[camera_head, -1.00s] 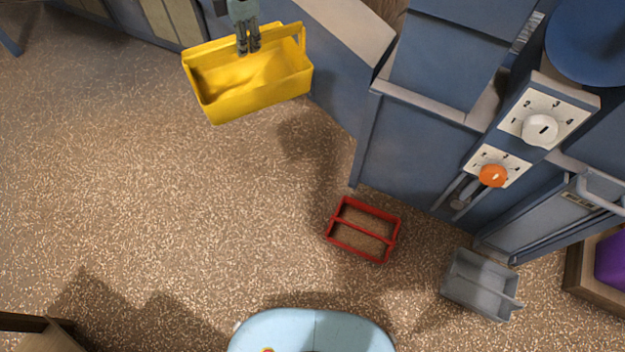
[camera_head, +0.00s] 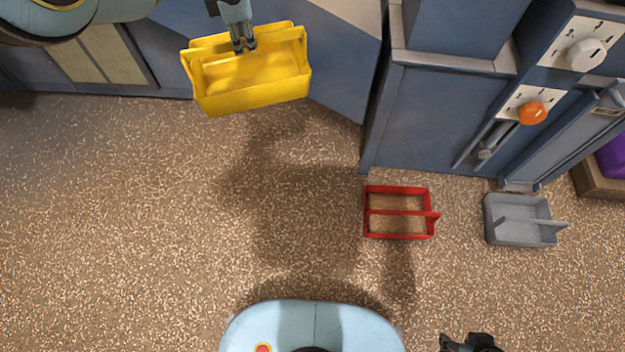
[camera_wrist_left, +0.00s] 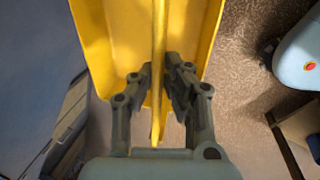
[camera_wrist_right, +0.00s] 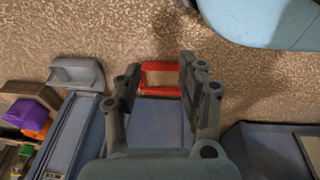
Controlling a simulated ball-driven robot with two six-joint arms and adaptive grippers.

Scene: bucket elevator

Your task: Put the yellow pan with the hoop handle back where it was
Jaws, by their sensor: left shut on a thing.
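The yellow pan with the hoop handle (camera_head: 250,92) hangs in the air at the upper left of the head view, in front of the blue machine. My left gripper (camera_head: 243,45) is shut on its handle. In the left wrist view the handle bar (camera_wrist_left: 159,50) runs between the fingers of my left gripper (camera_wrist_left: 163,85), with the pan walls (camera_wrist_left: 203,25) on both sides. My right gripper (camera_wrist_right: 160,75) is open and empty in its wrist view. Only a dark tip of it (camera_head: 470,343) shows at the bottom edge of the head view.
A red frame-like tray (camera_head: 401,237) and a grey tray (camera_head: 520,233) stand on the speckled floor near the blue machine (camera_head: 430,120). The machine carries a white dial (camera_head: 587,55) and an orange dial (camera_head: 532,113). The floor at left and centre is clear.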

